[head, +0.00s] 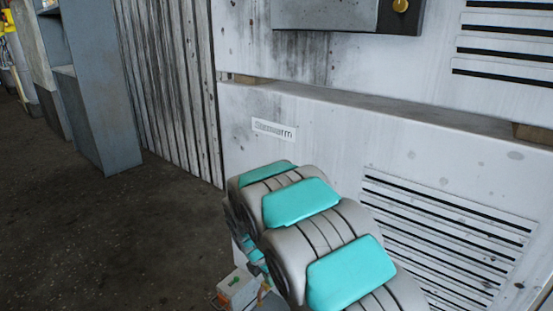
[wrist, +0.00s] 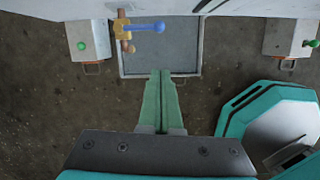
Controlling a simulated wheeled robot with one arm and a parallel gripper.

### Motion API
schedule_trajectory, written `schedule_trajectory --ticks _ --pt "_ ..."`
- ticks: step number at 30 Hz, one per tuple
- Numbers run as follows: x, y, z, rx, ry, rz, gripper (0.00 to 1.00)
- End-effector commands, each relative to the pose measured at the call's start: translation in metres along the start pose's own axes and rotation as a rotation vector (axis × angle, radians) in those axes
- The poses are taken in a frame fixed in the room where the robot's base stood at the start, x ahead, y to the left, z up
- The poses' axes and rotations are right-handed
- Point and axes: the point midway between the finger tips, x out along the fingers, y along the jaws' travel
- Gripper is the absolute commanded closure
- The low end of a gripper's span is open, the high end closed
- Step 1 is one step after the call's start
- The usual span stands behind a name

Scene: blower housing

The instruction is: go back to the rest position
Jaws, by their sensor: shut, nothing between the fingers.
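In the wrist view my gripper (wrist: 161,74) has its two green fingers pressed together with nothing between them. The fingertips appear over the near part of a grey rectangular panel or tray (wrist: 158,62); I cannot tell the gap. A fitting with a blue arm (wrist: 145,27) and a yellow-brown stem stands at the far edge of that panel, apart from the fingers. In the head view my grey and teal arm reaches down in front of the housing (head: 330,130), and the gripper is hidden.
Pale boxes with green knobs stand left (wrist: 90,40) and right (wrist: 290,38) in the wrist view. In the head view, the white housing wall with vent slots (head: 450,230) is close behind my arm. A grey cabinet (head: 100,90) stands at left. Dark floor (head: 110,240) there is clear.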

Motion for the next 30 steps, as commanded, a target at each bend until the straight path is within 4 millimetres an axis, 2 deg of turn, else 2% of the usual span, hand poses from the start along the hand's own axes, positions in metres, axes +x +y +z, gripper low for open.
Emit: schedule_trajectory --ticks 3,6,14,23,30 --pt "-0.031 -0.036 0.018 0.212 0.01 -0.025 1.0" --pt "-0.054 -0.072 0.027 0.415 0.019 -0.054 1.0" --pt "-0.11 -0.163 0.031 0.928 0.043 -0.135 1.0" --pt "-0.163 -0.263 0.003 1.494 0.058 -0.248 1.0" --pt "-0.194 -0.333 -0.039 1.92 0.053 -0.354 1.0"
